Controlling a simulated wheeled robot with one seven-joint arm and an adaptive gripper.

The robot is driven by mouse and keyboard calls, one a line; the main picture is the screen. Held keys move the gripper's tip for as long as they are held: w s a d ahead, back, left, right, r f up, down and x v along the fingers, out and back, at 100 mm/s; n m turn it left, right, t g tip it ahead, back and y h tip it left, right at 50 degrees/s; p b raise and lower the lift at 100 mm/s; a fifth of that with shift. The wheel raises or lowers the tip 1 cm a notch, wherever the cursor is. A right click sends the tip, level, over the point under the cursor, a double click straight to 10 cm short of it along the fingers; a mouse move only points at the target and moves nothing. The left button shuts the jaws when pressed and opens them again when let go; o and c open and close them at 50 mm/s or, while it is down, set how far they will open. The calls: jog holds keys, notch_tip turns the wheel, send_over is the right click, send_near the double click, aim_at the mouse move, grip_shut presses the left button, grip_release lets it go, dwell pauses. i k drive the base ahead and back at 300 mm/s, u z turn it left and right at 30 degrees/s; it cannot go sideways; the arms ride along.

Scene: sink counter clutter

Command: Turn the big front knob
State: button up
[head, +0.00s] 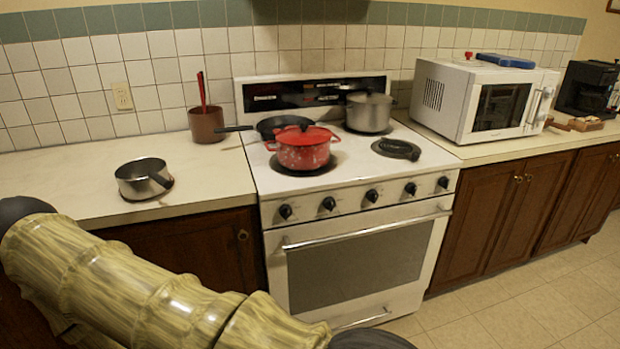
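The white stove has a row of several black knobs along its front panel (390,205). From left to right they include a far-left knob (285,211), a second knob (328,203), a middle knob (371,195), a fourth knob (410,188) and a far-right knob (443,182). They look much alike in size, so I cannot tell which is the big front one. My arm crosses the lower left and runs out at the bottom edge in front of the stove. My gripper is not in view, and nothing of mine touches a knob.
A red pot (303,150), a dark pan (284,125) and a grey pot (369,112) stand on the stove. The oven handle (365,231) juts out below the knobs. A small saucepan (144,179) sits near the left counter's front. A microwave (485,98) stands right. Floor is free at lower right.

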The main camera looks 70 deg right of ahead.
aim_at(285, 211)
jog(key=u, duration=0.1)
jog(key=k, duration=0.6)
jog(key=z, duration=1.85)
